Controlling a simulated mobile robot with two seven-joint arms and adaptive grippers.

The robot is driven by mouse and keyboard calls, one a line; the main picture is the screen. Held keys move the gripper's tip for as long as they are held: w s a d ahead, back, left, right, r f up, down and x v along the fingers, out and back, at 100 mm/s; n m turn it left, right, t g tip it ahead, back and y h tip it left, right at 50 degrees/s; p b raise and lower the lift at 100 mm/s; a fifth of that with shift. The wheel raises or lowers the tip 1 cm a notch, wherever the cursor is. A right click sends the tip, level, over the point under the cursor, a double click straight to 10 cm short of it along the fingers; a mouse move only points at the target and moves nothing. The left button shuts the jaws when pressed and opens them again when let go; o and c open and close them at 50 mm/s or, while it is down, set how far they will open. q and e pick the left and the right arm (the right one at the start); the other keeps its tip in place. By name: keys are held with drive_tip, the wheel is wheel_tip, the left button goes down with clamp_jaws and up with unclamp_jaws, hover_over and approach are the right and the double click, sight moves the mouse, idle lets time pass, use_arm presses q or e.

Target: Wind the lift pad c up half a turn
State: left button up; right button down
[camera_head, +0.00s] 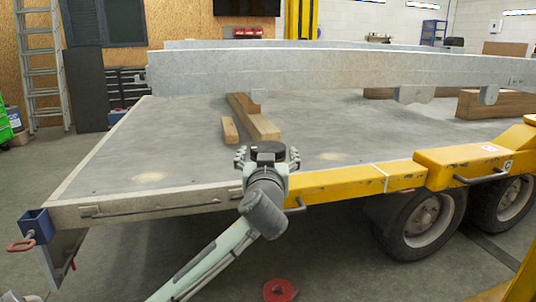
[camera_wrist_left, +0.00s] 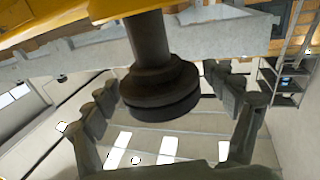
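A dark round pad on a thick post (camera_wrist_left: 160,85) fills the middle of the left wrist view. It appears to be lift pad c, though I can read no label on it. My left gripper (camera_head: 267,158) is at the near edge of the trailer bed, by the end of the yellow lift arm (camera_head: 375,180). In the left wrist view the fingers of my left gripper (camera_wrist_left: 170,105) are spread on either side of the pad. Gaps seem to show between fingers and pad, so I see no firm grip.
The flat grey trailer bed (camera_head: 180,150) carries wooden blocks (camera_head: 255,118) and a long grey beam (camera_head: 330,70). Trailer wheels (camera_head: 428,220) stand at right. A red disc (camera_head: 280,290) lies on the floor. A blue bracket (camera_head: 36,225) stands at the left corner.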

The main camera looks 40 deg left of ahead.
use_arm(q)
drive_tip(key=v, duration=1.2)
idle(0.5)
